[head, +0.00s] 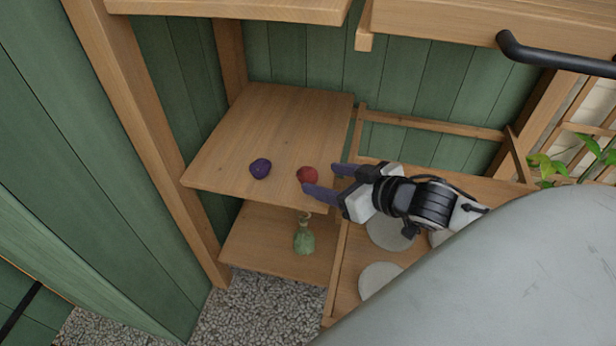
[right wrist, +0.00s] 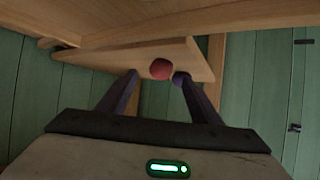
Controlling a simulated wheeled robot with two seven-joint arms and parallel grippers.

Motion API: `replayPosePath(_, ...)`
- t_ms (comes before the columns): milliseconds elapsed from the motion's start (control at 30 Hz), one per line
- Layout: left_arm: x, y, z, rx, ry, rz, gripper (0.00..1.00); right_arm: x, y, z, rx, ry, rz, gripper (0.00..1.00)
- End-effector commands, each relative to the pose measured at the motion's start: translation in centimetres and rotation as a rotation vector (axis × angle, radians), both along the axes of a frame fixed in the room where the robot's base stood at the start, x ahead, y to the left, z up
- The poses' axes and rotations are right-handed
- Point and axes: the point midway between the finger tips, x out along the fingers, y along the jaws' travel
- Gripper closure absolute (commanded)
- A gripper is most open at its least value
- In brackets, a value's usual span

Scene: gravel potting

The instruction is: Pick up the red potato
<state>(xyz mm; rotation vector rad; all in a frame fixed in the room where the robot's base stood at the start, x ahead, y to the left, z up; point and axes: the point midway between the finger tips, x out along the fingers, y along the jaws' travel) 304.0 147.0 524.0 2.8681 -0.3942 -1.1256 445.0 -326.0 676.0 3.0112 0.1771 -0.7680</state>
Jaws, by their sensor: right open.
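The red potato (head: 307,175) lies on the upper wooden shelf (head: 270,115), near its right front part. A dark purple potato (head: 260,168) lies to its left, apart from it. My right gripper (head: 325,180) comes in from the right and is open, its fingertips close to the red potato. In the right wrist view the red potato (right wrist: 160,69) appears between the two open fingers (right wrist: 155,75), beyond the tips, with the purple one (right wrist: 180,78) partly hidden behind the right finger. I cannot tell whether a finger touches the red potato. My left gripper is not in view.
A green rounded object (head: 304,240) sits on the lower shelf (head: 255,240). Pale round discs (head: 380,279) lie on the wooden surface below my right arm. A wooden post (head: 150,130) stands at the left, and a wooden ledge (head: 230,9) is above. Gravel (head: 255,310) covers the floor.

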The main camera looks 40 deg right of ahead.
Motion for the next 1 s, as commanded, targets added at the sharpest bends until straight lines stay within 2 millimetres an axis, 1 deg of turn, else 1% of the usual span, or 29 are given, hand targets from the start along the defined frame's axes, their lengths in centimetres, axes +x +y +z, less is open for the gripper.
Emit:
replayPosePath(200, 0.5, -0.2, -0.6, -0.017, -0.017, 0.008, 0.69, 2.5, 0.5, -1.3, 0.000, -0.004, 0.000, 0.41)
replayPosePath(333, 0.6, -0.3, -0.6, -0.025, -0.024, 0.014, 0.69, 3.7, 0.6, -1.9, 0.001, -0.002, 0.000, 0.41)
replayPosePath(467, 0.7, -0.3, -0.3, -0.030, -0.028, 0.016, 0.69, 4.1, 0.7, -2.2, 0.000, 0.001, 0.000, 0.41)
replayPosePath(667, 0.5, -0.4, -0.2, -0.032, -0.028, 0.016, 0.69, 4.2, 0.7, -2.2, 0.000, 0.001, 0.000, 0.41)
replayPosePath(700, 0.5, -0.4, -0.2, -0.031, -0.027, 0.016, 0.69, 4.2, 0.7, -2.2, 0.000, 0.001, 0.000, 0.43)
replayPosePath(733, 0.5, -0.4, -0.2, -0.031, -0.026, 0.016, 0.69, 4.2, 0.7, -2.2, 0.000, 0.001, 0.000, 0.48)
replayPosePath(933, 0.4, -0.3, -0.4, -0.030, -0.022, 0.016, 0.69, 4.2, 0.7, -2.1, 0.000, 0.001, 0.001, 0.82)
replayPosePath(967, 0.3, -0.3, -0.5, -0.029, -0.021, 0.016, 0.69, 4.2, 0.7, -2.1, 0.000, 0.001, 0.001, 0.85)
replayPosePath(1000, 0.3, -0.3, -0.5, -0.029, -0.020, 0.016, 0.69, 4.1, 0.7, -2.2, 0.000, 0.001, 0.001, 0.85)
